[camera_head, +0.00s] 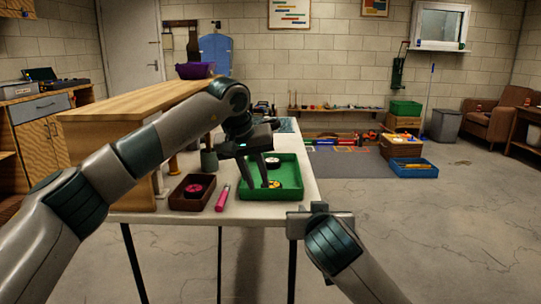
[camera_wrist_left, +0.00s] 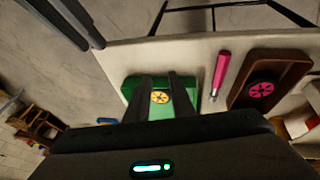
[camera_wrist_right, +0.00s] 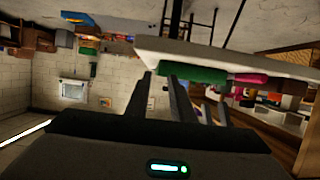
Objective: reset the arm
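My left arm reaches in from the left, and its gripper (camera_head: 259,186) points down over the green tray (camera_head: 293,183). In the left wrist view its fingers (camera_wrist_left: 160,78) are apart, with a yellow wheel (camera_wrist_left: 159,97) in the tray showing between them; nothing is held. My right gripper (camera_head: 318,212) is low in front of the table's near right edge, apart from the table. In the right wrist view its fingers (camera_wrist_right: 160,76) are apart and empty, facing the table's side. Its fingertips are hard to make out in the head view.
A white table (camera_head: 150,217) holds a brown tray (camera_head: 207,202) with a pink wheel (camera_head: 193,190), a pink-handled tool (camera_head: 222,197), and a dark-rimmed wheel (camera_head: 272,162) in the green tray. A wooden shelf (camera_head: 140,98) stands at the left.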

